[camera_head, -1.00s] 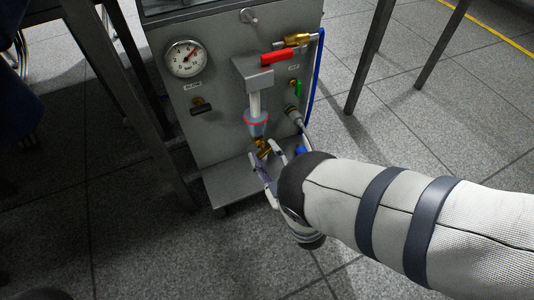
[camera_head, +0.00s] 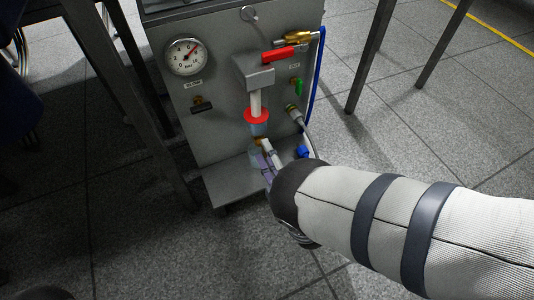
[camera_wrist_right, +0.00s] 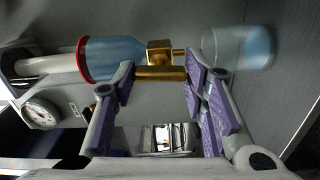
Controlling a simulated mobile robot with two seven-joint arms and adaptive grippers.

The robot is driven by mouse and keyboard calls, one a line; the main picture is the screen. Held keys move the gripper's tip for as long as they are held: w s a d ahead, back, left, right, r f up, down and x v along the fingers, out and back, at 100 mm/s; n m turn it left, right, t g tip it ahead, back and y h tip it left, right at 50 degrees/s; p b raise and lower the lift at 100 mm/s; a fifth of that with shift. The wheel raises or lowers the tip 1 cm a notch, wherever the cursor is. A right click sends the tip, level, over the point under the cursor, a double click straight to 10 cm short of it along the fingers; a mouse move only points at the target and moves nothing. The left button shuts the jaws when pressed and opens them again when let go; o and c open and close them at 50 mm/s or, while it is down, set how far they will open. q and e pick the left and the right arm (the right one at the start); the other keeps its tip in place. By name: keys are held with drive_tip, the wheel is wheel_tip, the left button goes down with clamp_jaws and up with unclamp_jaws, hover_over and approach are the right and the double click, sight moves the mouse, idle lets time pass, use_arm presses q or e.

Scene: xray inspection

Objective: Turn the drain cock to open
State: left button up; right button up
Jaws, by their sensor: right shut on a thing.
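The brass drain cock (camera_head: 263,144) hangs under a clear bowl (camera_head: 260,129) with a red collar on the front of the grey unit. In the right wrist view the brass cock (camera_wrist_right: 160,65) sits at the end of the bluish bowl (camera_wrist_right: 117,56). My right gripper (camera_wrist_right: 158,82) is shut on the cock's brass crossbar, one fingertip at each end. In the head view this gripper (camera_head: 268,157) is partly hidden behind its own wrist. A clear cup (camera_wrist_right: 240,47) with bluish content is beyond the cock's outlet. My left gripper is not in view.
The grey unit carries a gauge (camera_head: 186,57), a dark knob (camera_head: 201,105), a red-handled valve (camera_head: 278,55), a green lever (camera_head: 297,87) and a blue hose (camera_head: 317,72). A grey hose fitting (camera_head: 294,114) is close right of the bowl. Table legs (camera_head: 370,57) flank the unit.

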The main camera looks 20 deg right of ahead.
drive_tip(key=shift+d+n, duration=0.1)
drive_tip(key=shift+n, duration=0.5)
drive_tip(key=o, duration=1.2)
drive_tip(key=shift+c, duration=0.2)
drive_tip(key=s, duration=1.2)
drive_tip(key=shift+d, duration=0.15)
